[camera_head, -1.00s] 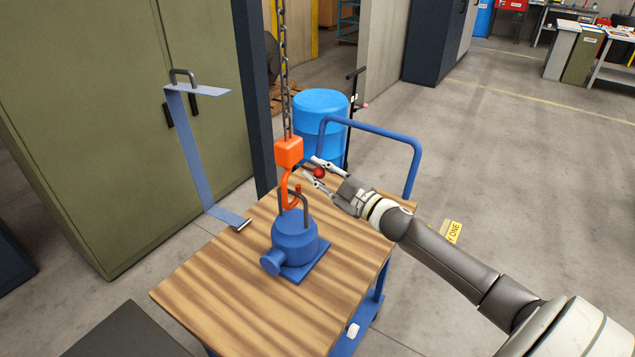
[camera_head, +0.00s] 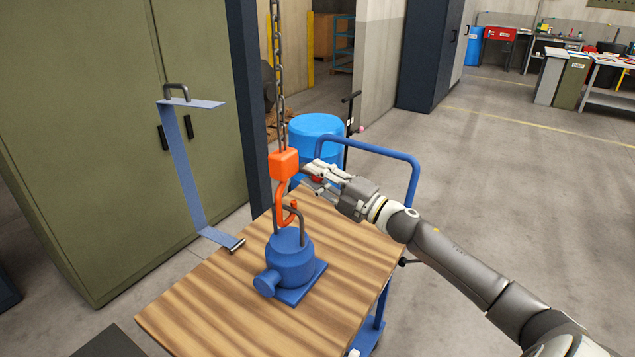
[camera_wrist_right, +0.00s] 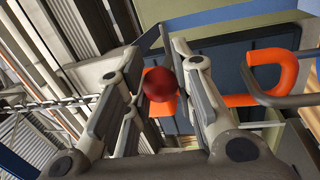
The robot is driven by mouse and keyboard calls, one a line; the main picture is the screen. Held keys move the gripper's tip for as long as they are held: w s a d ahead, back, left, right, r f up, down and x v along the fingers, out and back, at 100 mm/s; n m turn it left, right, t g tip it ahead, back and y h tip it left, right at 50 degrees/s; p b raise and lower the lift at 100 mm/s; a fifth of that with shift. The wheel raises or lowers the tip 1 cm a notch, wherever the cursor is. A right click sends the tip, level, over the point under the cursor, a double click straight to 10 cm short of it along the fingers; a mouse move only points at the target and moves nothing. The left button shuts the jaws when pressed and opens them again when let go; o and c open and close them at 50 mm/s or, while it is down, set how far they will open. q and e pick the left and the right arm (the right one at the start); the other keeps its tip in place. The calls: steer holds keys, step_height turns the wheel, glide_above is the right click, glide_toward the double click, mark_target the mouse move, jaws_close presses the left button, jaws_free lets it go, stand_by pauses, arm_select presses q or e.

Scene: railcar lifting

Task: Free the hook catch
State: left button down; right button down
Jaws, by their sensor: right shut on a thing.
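The orange hook block (camera_head: 284,164) hangs on a grey chain (camera_head: 279,90). Its orange hook (camera_head: 281,207) is at the grey lifting loop (camera_head: 302,222) on top of a blue pump-like body (camera_head: 290,260). The hook and loop also show at the right of the right wrist view. A round red knob (camera_wrist_right: 160,84) sits between my right fingers, in front of orange metal; in the head view the fingers mostly hide it. My right gripper (camera_head: 311,178) is shut on the knob, just right of the block. The catch itself is not clearly visible. My left gripper is not in view.
The blue body stands on a wooden-topped cart (camera_head: 200,310) with a blue rail (camera_head: 385,151). A blue C-shaped bracket (camera_head: 183,165) stands left, near a green cabinet (camera_head: 80,130). A blue drum (camera_head: 317,128) stands behind. Open floor lies to the right.

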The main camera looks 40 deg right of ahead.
steer(key=shift+r+n, duration=0.1)
steer(key=shift+n, duration=0.2)
steer(key=c, duration=1.2)
jaws_free()
steer(key=shift+s+d+f, duration=0.2)
steer(key=shift+s, duration=0.25)
steer(key=v, duration=1.1)
